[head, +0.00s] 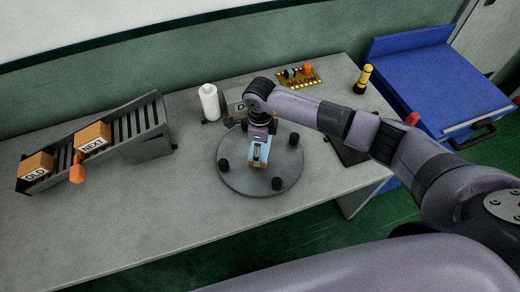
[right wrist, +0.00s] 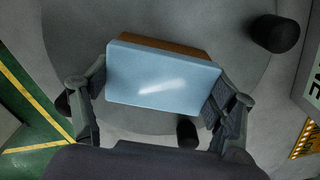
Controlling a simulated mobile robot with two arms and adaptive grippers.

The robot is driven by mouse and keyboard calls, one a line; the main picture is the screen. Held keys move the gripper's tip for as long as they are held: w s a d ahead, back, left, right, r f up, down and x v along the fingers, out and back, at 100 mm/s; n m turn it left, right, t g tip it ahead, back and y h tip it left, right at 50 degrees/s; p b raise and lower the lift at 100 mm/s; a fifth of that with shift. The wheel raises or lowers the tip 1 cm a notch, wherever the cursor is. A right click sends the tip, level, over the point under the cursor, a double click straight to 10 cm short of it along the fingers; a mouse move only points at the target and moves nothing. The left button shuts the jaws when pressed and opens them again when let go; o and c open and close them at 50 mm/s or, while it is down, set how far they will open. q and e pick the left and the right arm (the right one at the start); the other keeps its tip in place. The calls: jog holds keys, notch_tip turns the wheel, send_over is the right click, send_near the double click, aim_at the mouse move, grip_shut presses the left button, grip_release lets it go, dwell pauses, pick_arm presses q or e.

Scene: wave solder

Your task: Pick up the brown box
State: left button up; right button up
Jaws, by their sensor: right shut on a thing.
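My right gripper (head: 260,148) is over the round grey turntable (head: 232,175) on the bench. In the right wrist view its two fingers (right wrist: 160,98) press on opposite ends of a box with a light blue face (right wrist: 160,85) and a brown side (right wrist: 165,45). That held box also shows in the head view (head: 261,155), partly hidden by the gripper. I cannot tell whether it touches the turntable. Two other brown boxes, marked OLD (head: 36,164) and NEXT (head: 93,136), sit on the sloped rack at left. My left gripper is not in view.
Several black pegs stand around the turntable (head: 293,139). A white bottle (head: 209,102), a yellow circuit board (head: 300,80) and a yellow-black bottle (head: 363,78) stand at the back. An orange part (head: 77,170) is at the rack. The bench front (head: 180,225) is clear.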

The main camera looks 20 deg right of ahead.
jog(key=shift+c, duration=0.9)
jog(key=shift+r, duration=0.15)
jog(key=shift+w+r, duration=0.1)
jog(key=shift+r, duration=0.1)
notch_tip(320, 180, up, 19)
jog(key=b, duration=0.4)
jog(key=shift+r+b, duration=0.2)
jog(key=shift+b, duration=0.15)
jog(key=shift+f, duration=0.15)
